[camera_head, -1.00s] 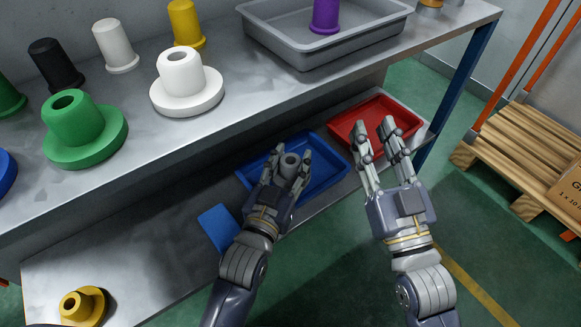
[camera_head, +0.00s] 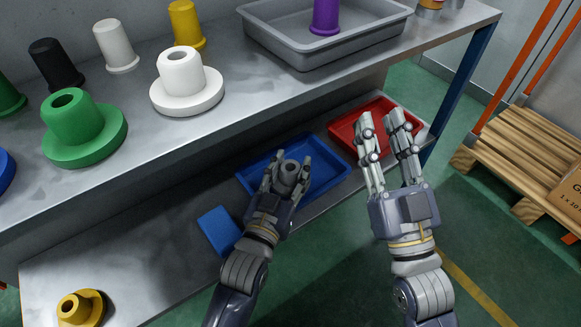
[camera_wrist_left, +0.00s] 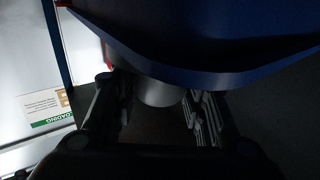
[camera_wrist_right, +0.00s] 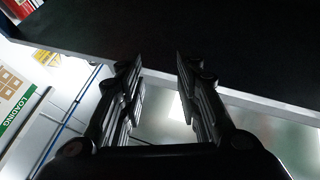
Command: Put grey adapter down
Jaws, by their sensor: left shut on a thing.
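The grey adapter (camera_head: 290,172) is between the fingers of my left gripper (camera_head: 287,178), which is shut on it. In the head view it appears over the front part of the blue tray (camera_head: 322,163) on the lower shelf. In the left wrist view the adapter (camera_wrist_left: 160,93) shows as a pale round piece between the fingers, with a large blue surface close above it. I cannot tell whether the adapter touches the tray. My right gripper (camera_head: 389,130) is open and empty, in front of the red tray (camera_head: 340,125).
On the upper shelf are a green spindle (camera_head: 85,130), a white spindle (camera_head: 187,82), several adapters and a grey tray (camera_head: 270,40) with a purple adapter (camera_head: 325,15). A pallet (camera_head: 520,150) stands right.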

